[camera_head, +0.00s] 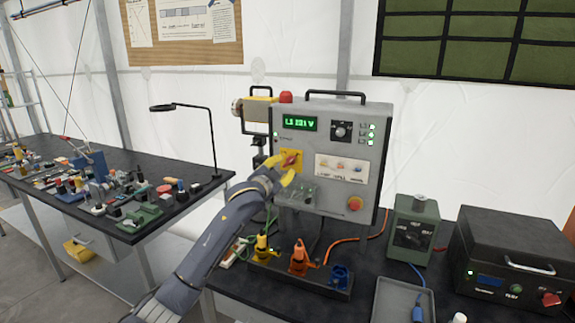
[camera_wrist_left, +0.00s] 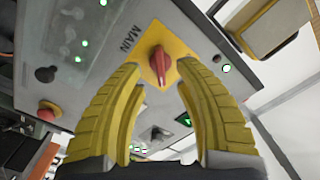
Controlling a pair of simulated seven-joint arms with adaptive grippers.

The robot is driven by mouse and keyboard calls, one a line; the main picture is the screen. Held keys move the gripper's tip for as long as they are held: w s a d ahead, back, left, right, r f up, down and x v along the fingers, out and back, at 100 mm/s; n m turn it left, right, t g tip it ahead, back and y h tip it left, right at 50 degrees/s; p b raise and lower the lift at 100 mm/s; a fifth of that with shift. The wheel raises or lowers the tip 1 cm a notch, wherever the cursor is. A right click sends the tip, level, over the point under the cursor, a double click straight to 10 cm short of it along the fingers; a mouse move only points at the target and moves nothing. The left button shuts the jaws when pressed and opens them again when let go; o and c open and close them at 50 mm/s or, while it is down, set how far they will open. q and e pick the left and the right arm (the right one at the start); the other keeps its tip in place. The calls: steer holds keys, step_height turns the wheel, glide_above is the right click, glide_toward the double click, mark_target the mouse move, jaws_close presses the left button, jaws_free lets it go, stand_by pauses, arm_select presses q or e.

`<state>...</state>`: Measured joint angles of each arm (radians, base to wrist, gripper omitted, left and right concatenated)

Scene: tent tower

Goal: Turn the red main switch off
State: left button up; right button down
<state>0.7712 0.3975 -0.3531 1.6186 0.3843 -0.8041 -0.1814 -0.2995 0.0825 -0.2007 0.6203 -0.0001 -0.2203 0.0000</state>
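The red main switch (camera_head: 291,159) sits on a yellow plate on the front of the grey control box (camera_head: 259,141). In the left wrist view the red switch (camera_wrist_left: 160,63) shows in front of the fingertips, beside the word MAIN on its yellow plate (camera_wrist_left: 150,38). My left gripper (camera_head: 287,168) is at the switch, its yellow fingers spread on either side. In the left wrist view the open gripper (camera_wrist_left: 160,70) has gaps on both sides of the knob; whether a tip touches the plate, I cannot tell. My right gripper is not in view.
The box shows a lit green display (camera_head: 301,124), lit green lamps and a red stop button (camera_head: 355,203) on yellow. Yellow, orange and blue plugs (camera_head: 338,277) stand below. A green device (camera_head: 414,222) and black case (camera_head: 512,258) stand at right; a cluttered bench (camera_head: 150,228) at left.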

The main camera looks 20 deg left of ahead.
mark_target(287, 164)
arm_select(q)
steer(key=shift+w+d, duration=0.15)
steer(key=shift+w, duration=1.05)
steer(key=shift+w+d, duration=0.15)
steer(key=shift+w, duration=1)
jaws_close()
